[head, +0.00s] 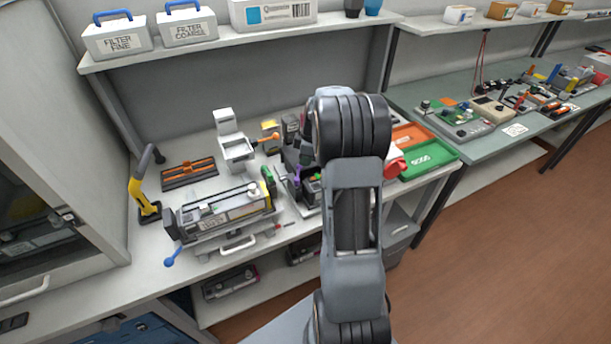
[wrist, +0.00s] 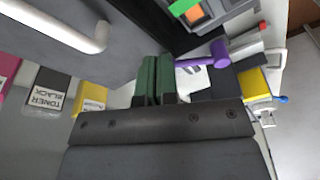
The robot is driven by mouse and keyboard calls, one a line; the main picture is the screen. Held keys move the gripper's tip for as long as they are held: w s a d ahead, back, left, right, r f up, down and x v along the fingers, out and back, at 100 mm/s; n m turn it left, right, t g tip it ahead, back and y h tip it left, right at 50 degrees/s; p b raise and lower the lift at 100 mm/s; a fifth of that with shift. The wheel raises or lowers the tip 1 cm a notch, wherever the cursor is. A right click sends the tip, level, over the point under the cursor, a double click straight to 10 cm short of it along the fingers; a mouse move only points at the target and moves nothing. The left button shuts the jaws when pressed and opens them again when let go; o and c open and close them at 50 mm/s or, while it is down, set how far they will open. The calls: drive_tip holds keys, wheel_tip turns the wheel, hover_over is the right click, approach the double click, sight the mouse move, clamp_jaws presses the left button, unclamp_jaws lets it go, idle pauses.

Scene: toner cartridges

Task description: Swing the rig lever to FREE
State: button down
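The grey rig (head: 225,215) stands at the front of the bench in the head view. A blue-tipped lever (head: 173,258) sticks out at its lower left, and a green handle (head: 268,176) stands at its right end. A purple handle (head: 296,173) lies just right of it; a purple-ended handle (wrist: 208,54) also shows in the wrist view, right of my fingers. I cannot read any FREE mark. My gripper (wrist: 156,78) shows two green fingers side by side, with nothing visible between them.
Orange (head: 410,136) and green (head: 430,158) trays lie right of my arm. A yellow-and-black upright tool (head: 145,190) stands at the bench's left. A toner black box (wrist: 48,92) and a white bar handle (wrist: 85,40) show in the wrist view. Filter boxes (head: 117,38) sit on the shelf.

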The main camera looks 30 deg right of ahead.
drive_tip(key=shift+w+a+f, duration=0.15)
idle(0.3)
drive_tip(key=shift+w+a, duration=0.2)
drive_tip(key=shift+w, duration=0.05)
drive_tip(key=shift+w+a, duration=0.15)
drive_tip(key=shift+a, duration=0.05)
idle(0.3)
drive_tip(key=shift+w+a, duration=0.15)
drive_tip(key=shift+r, duration=0.2)
drive_tip(key=shift+w+r+p, duration=0.1)
drive_tip(key=shift+r+p, duration=0.2)
drive_tip(key=shift+r, duration=0.2)
drive_tip(key=shift+r+p, duration=1.7)
drive_tip(key=shift+r, duration=1.2)
